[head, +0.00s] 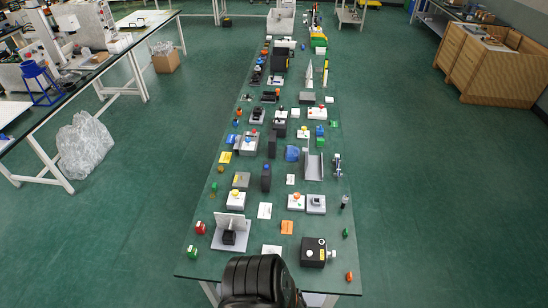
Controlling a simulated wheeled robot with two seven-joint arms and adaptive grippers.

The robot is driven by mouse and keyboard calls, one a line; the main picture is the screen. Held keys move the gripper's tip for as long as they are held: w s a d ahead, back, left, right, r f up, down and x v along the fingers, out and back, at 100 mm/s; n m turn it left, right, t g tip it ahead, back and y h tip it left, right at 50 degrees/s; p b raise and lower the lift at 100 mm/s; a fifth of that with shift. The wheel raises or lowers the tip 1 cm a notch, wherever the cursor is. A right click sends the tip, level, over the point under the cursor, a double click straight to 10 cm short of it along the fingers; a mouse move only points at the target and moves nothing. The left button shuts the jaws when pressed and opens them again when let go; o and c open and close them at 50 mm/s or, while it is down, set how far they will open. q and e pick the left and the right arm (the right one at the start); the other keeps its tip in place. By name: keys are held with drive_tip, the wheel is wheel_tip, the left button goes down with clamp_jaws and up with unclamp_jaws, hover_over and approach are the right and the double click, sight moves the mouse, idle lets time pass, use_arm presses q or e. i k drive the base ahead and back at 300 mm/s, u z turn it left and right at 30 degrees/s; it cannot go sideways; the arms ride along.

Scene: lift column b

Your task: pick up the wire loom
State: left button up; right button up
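I cannot pick out the wire loom for certain among the many small items on the long green table (205,262). Small dark items on it include a black block (266,178) standing near the middle and a black box (313,252) with white knobs at the near right. A dark ribbed shape at the bottom centre, close to the camera, covers part of the table's near edge; it looks like part of my own body. Neither of my grippers can be made out.
A white workbench (50,145) with equipment stands at the left, with a clear plastic bag (84,146) on the floor beside it. A cardboard box (165,58) is farther back. Wooden crates (487,70) stand at the far right. Green floor is open on both sides.

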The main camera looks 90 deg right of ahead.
sight(337, 156)
drive_tip(key=i, duration=0.5)
drive_tip(key=z, duration=2.6)
drive_tip(key=i, duration=0.5)
drive_tip(key=z, duration=1.1)
drive_tip(key=k, duration=1.3)
drive_tip(key=z, duration=0.8)
drive_tip(key=i, duration=1.3)
drive_tip(key=u, duration=0.2)
